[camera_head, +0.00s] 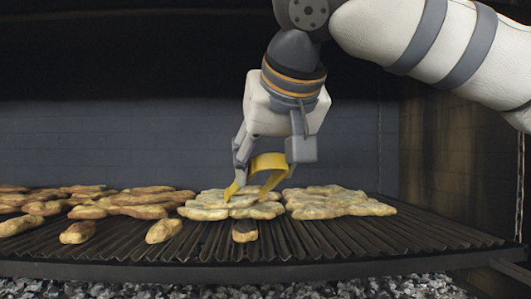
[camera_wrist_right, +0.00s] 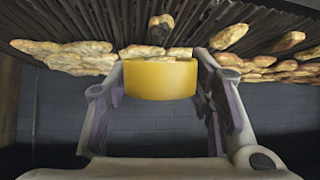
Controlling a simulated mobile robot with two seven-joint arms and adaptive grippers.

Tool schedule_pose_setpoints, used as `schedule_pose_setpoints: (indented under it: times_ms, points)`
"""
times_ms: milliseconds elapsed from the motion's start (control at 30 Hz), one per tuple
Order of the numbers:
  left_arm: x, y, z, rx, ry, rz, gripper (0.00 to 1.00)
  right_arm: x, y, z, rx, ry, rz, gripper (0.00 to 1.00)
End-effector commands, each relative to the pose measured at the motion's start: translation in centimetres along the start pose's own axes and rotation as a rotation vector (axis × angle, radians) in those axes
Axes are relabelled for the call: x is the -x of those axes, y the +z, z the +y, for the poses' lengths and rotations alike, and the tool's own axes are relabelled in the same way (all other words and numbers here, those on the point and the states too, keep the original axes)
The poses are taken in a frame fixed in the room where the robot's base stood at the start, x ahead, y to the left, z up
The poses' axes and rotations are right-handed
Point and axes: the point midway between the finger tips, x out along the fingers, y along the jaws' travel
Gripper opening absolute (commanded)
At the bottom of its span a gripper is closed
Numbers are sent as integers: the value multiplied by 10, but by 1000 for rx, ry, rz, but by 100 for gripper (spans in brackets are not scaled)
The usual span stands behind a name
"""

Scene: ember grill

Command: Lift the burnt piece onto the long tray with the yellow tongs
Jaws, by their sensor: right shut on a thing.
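The yellow tongs (camera_head: 268,162) are held by my right gripper (camera_head: 270,154), which is shut on them above the grill. Their tips point down over a cluster of pale pieces. In the right wrist view the tongs (camera_wrist_right: 160,80) sit between my two fingers. A short piece with a dark, charred top, the burnt piece (camera_head: 244,231), lies alone on the grate in front of that cluster, apart from the tongs. The burnt piece also shows in the right wrist view (camera_wrist_right: 160,29). The long tray and my left gripper are not in view.
Browned pieces (camera_head: 135,205) crowd the left, and another pale cluster (camera_head: 335,203) lies right of the tongs. Grey coals (camera_head: 180,289) lie below the front edge. A brick wall (camera_head: 110,150) closes the back.

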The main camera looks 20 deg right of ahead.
Motion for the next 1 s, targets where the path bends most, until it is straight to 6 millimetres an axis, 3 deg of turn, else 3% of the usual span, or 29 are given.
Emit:
schedule_pose_setpoints:
  times_ms: [500, 900, 933, 1000]
  points:
    - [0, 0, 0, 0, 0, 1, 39, -40, 47, 0, -1, 0, 1, 40]
    - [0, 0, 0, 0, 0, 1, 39, -45, 53, 0, -1, 0, 0, 40]
    - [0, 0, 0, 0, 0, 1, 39, -45, 53, 0, -1, 0, 0, 46]
    - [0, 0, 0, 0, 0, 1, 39, -45, 53, 0, -1, 0, 0, 30]
